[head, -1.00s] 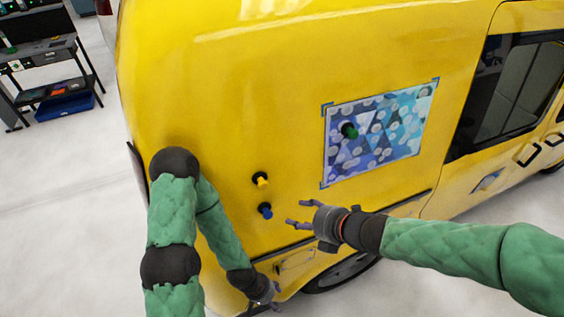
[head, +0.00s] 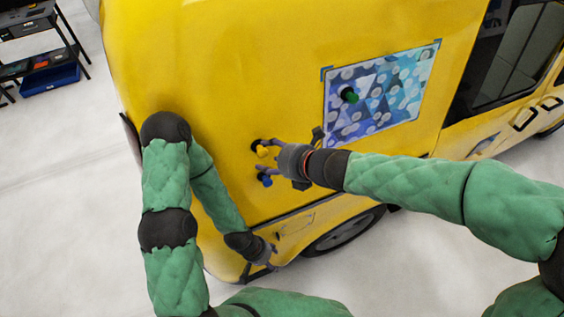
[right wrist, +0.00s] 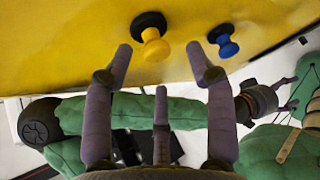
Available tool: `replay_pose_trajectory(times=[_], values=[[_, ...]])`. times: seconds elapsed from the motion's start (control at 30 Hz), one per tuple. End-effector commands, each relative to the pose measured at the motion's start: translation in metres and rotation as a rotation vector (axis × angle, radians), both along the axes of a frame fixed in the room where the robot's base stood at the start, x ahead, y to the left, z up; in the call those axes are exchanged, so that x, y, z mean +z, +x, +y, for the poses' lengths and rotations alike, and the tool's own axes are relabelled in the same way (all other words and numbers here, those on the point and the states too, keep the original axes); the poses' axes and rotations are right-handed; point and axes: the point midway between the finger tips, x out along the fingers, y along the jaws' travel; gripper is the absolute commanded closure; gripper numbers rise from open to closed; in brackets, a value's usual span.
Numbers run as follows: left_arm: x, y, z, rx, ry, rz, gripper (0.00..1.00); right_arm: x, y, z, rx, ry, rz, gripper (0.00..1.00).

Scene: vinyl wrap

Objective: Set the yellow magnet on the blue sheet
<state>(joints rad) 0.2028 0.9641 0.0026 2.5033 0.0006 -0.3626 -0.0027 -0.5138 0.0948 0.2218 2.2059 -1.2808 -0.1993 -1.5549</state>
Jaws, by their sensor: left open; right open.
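The yellow magnet (head: 263,151), a knob on a dark base, sticks to the yellow van's side, just above the blue magnet (head: 266,180). My right gripper (head: 267,160) is open in front of the yellow magnet. In the right wrist view its fingers (right wrist: 160,62) stand apart with the yellow magnet (right wrist: 155,44) beyond the gap between them. The blue magnet (right wrist: 226,42) is just outside the right finger there. The patterned blue sheet (head: 385,92) lies on the van panel to the upper right, with a green magnet (head: 349,95) on it. My left gripper (head: 268,254) is open, low by the van's lower edge.
The van (head: 230,70) fills the middle, with a dark window (head: 510,55) on the right and a wheel (head: 345,232) below. A dark shelf with a blue bin (head: 50,80) stands at far left. The panel between magnets and sheet is mostly clear.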

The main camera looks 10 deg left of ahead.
Motion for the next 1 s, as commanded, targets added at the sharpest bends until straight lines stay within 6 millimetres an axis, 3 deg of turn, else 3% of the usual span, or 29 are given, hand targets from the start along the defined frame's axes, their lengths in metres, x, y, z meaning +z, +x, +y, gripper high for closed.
replay_pose_trajectory(times=[0.2,0.57,0.77,0.87,0.9,1.0], values=[[-0.009,0.000,0.000,0.000,0.000,0.000,0.40,-0.012,0.009,0.014,-0.001,0.001,0.001,0.44],[-0.009,0.000,0.000,0.000,0.000,-0.001,0.40,-0.012,0.011,0.016,-0.002,0.001,0.001,0.44],[-0.009,0.000,0.000,0.000,0.000,-0.001,0.40,-0.012,0.011,0.016,-0.002,0.001,0.001,0.98],[-0.009,0.000,0.000,0.000,0.000,-0.001,0.40,-0.012,0.011,0.016,-0.002,0.001,0.001,1.00],[-0.009,0.000,0.000,0.000,0.000,-0.001,0.40,-0.012,0.011,0.016,-0.002,0.001,0.001,0.79],[-0.009,0.000,0.000,0.000,0.000,-0.001,0.40,-0.012,0.011,0.016,-0.002,0.002,0.000,1.00]])
